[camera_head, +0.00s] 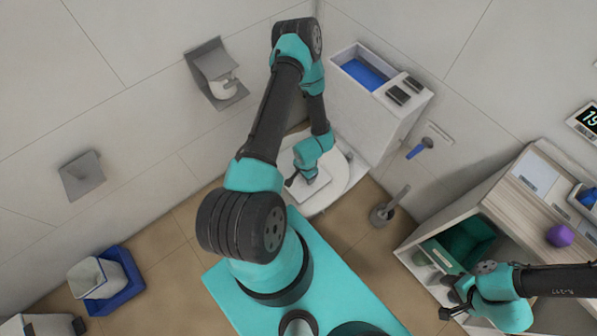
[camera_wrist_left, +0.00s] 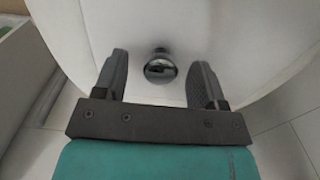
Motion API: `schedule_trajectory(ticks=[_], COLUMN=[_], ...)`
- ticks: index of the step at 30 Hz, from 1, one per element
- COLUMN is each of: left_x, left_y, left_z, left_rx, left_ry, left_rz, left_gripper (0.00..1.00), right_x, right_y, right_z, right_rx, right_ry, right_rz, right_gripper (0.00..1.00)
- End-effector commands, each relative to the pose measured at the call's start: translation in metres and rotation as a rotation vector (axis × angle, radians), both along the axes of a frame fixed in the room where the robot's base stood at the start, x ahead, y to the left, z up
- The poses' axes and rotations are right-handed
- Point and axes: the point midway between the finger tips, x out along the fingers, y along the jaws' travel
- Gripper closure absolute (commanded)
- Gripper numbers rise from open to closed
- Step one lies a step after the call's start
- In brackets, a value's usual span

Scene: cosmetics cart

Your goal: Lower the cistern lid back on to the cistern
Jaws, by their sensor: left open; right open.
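The cistern (camera_head: 375,115) is a white box against the wall in the head view. Its top is open, with blue (camera_head: 362,72) showing inside. A white slab, seemingly the cistern lid (camera_head: 316,187), lies over the toilet seat in front of it. My left gripper (camera_head: 300,178) is low over this slab, partly hidden by its arm. In the left wrist view its open fingers (camera_wrist_left: 160,85) stand either side of a round chrome knob (camera_wrist_left: 160,68) on a white surface, with gaps showing. My right gripper (camera_head: 449,297) is open and empty beside the cart at lower right.
Two dark squares (camera_head: 398,95) sit on the cistern's top ledge. A toilet brush (camera_head: 385,212) stands right of the toilet (camera_head: 342,172). A wooden-topped cart (camera_head: 555,195) holds a purple ball (camera_head: 559,236) and a green bin (camera_head: 465,245). A paper holder (camera_head: 215,75) is on the left wall.

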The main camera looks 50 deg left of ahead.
Motion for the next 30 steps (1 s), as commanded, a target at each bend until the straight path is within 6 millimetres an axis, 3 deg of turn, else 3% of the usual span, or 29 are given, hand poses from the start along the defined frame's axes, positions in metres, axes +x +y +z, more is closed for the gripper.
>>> schedule_trajectory(ticks=[4, 18, 30], left_x=[-0.0001, 0.0000, 0.0001], left_y=[0.0002, 0.0004, 0.0004], left_z=[-0.0092, -0.0091, -0.0090], left_rx=[0.000, 0.001, 0.001], left_ry=[0.000, 0.000, 0.000], left_rz=[0.001, 0.001, 0.001], left_gripper=[0.35, 0.36, 0.75], right_x=[0.0000, 0.0000, 0.0000], right_y=[0.0000, 0.0000, 0.0000], right_z=[0.0000, 0.0000, 0.0000], right_rx=[0.000, 0.000, 0.000], right_ry=[0.000, 0.000, 0.000], right_rz=[0.000, 0.000, 0.000], right_gripper=[0.57, 0.57, 0.57])
